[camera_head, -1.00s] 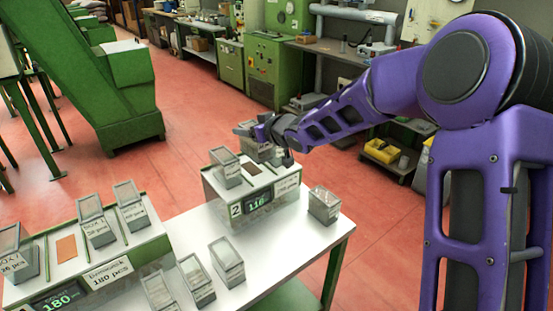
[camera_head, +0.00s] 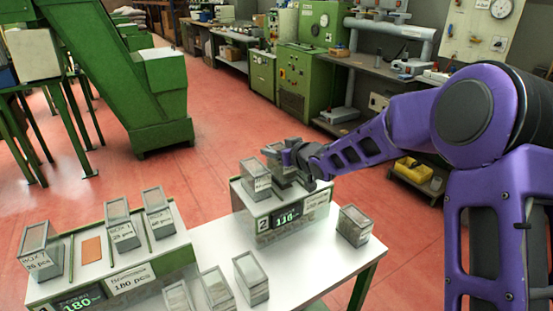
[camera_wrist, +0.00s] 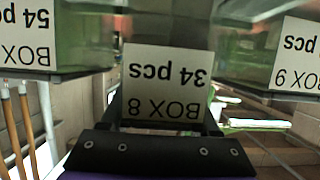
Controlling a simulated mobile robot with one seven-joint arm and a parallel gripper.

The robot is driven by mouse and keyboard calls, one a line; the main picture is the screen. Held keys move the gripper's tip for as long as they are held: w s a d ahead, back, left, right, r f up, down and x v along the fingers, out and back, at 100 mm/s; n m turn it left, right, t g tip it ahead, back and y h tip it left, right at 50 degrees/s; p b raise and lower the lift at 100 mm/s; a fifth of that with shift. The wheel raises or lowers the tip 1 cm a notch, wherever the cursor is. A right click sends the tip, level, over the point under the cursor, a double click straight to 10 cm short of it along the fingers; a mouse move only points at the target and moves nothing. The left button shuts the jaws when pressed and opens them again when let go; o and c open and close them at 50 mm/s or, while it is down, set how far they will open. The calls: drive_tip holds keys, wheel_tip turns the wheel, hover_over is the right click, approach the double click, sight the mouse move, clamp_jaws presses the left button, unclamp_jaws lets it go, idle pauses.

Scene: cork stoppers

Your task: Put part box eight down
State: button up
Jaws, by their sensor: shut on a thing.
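Part box eight (camera_wrist: 165,85), a grey box with a white "BOX 8, 34 pcs" label, is upside down in the wrist view, in front of my gripper (camera_wrist: 155,135). In the head view, my gripper (camera_head: 292,161) is shut on it at weighing station two (camera_head: 264,224). My gripper and the boxes partly hide it there; I cannot tell whether its base touches the station. Another grey box (camera_head: 256,180) stands at the station's left end. In the wrist view, a "54 pcs" box (camera_wrist: 45,40) is close on the left and box nine (camera_wrist: 292,55) on the right.
A single grey box (camera_head: 355,225) stands on the white table (camera_head: 330,262) right of station two. Several boxes (camera_head: 250,279) stand at the front. The left station (camera_head: 130,275) carries more boxes and a bare orange pad (camera_head: 91,249). Bare table shows near the right edge.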

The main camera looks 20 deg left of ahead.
drive_tip(key=shift+f, duration=1)
drive_tip(key=shift+f, duration=0.1)
drive_tip(key=shift+f+b, duration=0.2)
drive_tip(key=shift+b, duration=0.1)
drive_tip(key=o, duration=1.4)
drive_tip(key=shift+r, duration=0.1)
drive_tip(key=shift+s+d+r, duration=0.1)
drive_tip(key=shift+d+r, duration=0.05)
drive_tip(key=shift+r, duration=0.1)
drive_tip(key=p+v, duration=0.1)
drive_tip(key=v, duration=1)
drive_tip(key=shift+s+d+r, duration=0.1)
drive_tip(key=shift+s+d, duration=0.1)
drive_tip(key=shift+w+r, duration=0.1)
